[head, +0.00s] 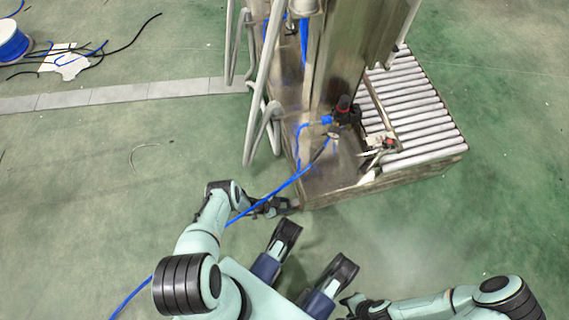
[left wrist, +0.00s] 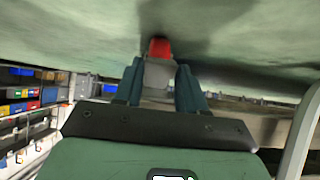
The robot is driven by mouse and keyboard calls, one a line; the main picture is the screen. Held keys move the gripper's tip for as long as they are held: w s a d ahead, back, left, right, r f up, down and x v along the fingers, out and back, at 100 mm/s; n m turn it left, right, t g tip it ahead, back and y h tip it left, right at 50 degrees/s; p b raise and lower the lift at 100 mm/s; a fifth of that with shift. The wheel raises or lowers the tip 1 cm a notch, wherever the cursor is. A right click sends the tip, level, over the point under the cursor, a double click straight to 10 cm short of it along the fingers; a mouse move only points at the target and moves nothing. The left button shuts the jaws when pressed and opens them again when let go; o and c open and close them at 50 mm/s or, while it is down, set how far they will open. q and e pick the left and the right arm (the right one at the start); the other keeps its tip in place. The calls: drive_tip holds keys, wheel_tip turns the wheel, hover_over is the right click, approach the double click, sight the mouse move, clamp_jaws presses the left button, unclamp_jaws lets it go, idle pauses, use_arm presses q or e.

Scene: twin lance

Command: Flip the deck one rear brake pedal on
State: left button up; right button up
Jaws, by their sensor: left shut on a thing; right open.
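A red-tipped grey pedal (left wrist: 159,48) shows between the fingers of my left gripper (left wrist: 160,88) in the left wrist view. The fingers are shut on its grey part, and the red end sticks out beyond them. In the head view my left gripper (head: 285,207) is low at the near left corner of the machine's metal base (head: 335,185). The pedal is too small there to make out clearly. My right gripper (head: 358,304) is open, at the bottom of the head view, away from the machine.
A roller deck (head: 405,105) lies right of the steel column (head: 350,55). Bent grey tube rails (head: 262,90) stand at the left. A blue hose (head: 300,175) runs past my left arm. A blue cable spool (head: 12,42) lies far left.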

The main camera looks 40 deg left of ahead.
idle(0.5)
use_arm(q)
drive_tip(key=o, duration=1.1)
drive_tip(key=shift+d, duration=0.1)
drive_tip(key=shift+c, duration=0.2)
drive_tip(key=shift+f, duration=0.1)
drive_tip(key=p+v, duration=0.5)
drive_tip(key=v, duration=0.8)
drive_tip(key=shift+s+a, duration=0.15)
drive_tip(key=shift+a, duration=0.15)
use_arm(e)
drive_tip(key=w+a+r+t, duration=0.1)
drive_tip(key=w+r+t, duration=0.2)
drive_tip(key=w+r, duration=0.3)
drive_tip(key=w, duration=0.3)
drive_tip(key=shift+w+n, duration=0.3)
drive_tip(key=shift+a+r, duration=0.1)
